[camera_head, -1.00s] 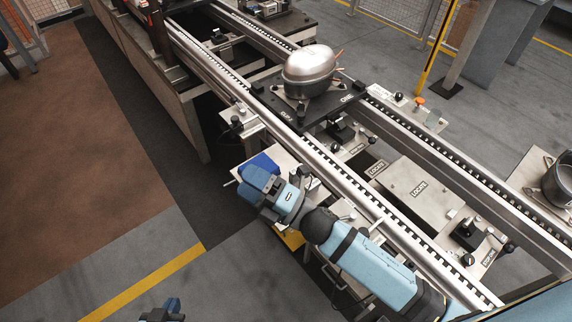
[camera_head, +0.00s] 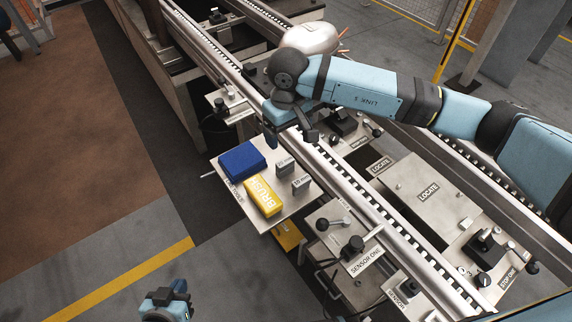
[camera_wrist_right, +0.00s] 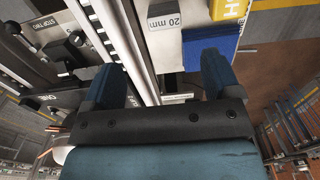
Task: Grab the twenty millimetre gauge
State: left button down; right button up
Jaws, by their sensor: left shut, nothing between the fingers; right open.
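The twenty millimetre gauge (camera_head: 285,166) is a small grey block with a "20 mm" label. It stands on a light metal tray beside the rail in the head view. It also shows at the top of the right wrist view (camera_wrist_right: 165,15). My right gripper (camera_head: 289,130) is open and empty beside the rail, above the gauge in the head picture and apart from it. Its two fingers (camera_wrist_right: 163,82) are spread in the wrist view, with the gauge beyond their tips. My left gripper (camera_head: 168,298) is shut and empty over the floor at the bottom.
A blue block (camera_head: 242,161) and a yellow brush block (camera_head: 263,197) are left of the gauge on the tray (camera_head: 289,212). A second grey gauge (camera_head: 301,186) stands close by. The rail (camera_head: 345,180) runs along the tray's right side. A compressor (camera_head: 310,38) is behind my right arm.

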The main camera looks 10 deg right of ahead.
aim_at(285, 161)
notch_tip(285, 161, down, 7)
jog(key=shift+s+f, duration=0.1)
jog(key=f, duration=0.3)
jog(key=f+p, duration=0.1)
jog(key=shift+a+f, duration=0.35)
jog(key=shift+f, duration=0.5)
jog(key=shift+w, duration=0.2)
jog(key=c, duration=1.3)
jog(key=shift+r, duration=0.1)
